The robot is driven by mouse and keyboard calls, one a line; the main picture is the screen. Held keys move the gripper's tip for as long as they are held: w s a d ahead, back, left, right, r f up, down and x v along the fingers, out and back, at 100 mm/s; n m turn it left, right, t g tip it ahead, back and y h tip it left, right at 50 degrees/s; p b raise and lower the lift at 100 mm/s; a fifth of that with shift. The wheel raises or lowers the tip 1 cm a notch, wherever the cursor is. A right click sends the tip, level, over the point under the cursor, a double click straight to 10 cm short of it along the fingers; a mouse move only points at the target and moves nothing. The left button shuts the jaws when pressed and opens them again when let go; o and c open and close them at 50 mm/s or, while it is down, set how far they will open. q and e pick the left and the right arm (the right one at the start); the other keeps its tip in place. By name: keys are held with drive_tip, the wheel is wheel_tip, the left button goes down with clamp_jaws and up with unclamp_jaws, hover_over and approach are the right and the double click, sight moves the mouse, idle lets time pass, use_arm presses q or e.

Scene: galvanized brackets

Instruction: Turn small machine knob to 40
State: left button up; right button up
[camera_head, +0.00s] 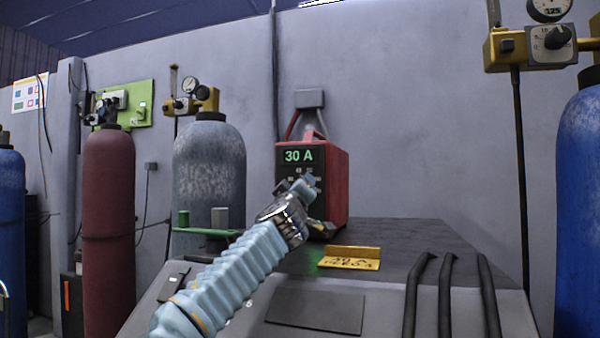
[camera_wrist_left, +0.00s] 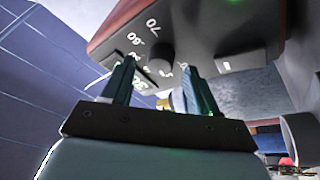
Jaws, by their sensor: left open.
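The small red machine (camera_head: 335,182) stands on the bench with its green display (camera_head: 299,156) reading 30 A. Its dark front panel also shows in the left wrist view (camera_wrist_left: 235,45). There the dark round knob (camera_wrist_left: 161,72) sits on the panel among white scale numbers such as 60 and 70. My left gripper (camera_head: 309,182) is in front of the panel and hides the knob in the head view. In the wrist view its two fingers stand open, one on each side of the knob; I cannot tell whether they touch it. My right gripper is not in view.
A yellow sign (camera_head: 350,259) reading 30 A lies on the bench (camera_head: 410,240) before the machine. Three dark hoses (camera_head: 446,295) hang over the bench's front right. Gas cylinders stand left (camera_head: 108,205) and right (camera_head: 580,210). The bench right of the machine is clear.

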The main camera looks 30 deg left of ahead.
use_arm(q)
drive_tip(key=shift+w+a+r, duration=0.2)
drive_tip(key=shift+w+a, duration=0.1)
drive_tip(key=shift+w, duration=0.35)
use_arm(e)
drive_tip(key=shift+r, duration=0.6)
use_arm(q)
drive_tip(key=c, duration=1)
drive_tip(key=shift+f+m, duration=0.15)
drive_tip(key=shift+m, duration=0.25)
drive_tip(key=shift+m+h, duration=0.3)
drive_tip(key=shift+m, duration=0.3)
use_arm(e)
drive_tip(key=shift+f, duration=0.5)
use_arm(q)
drive_tip(key=shift+c, duration=0.2)
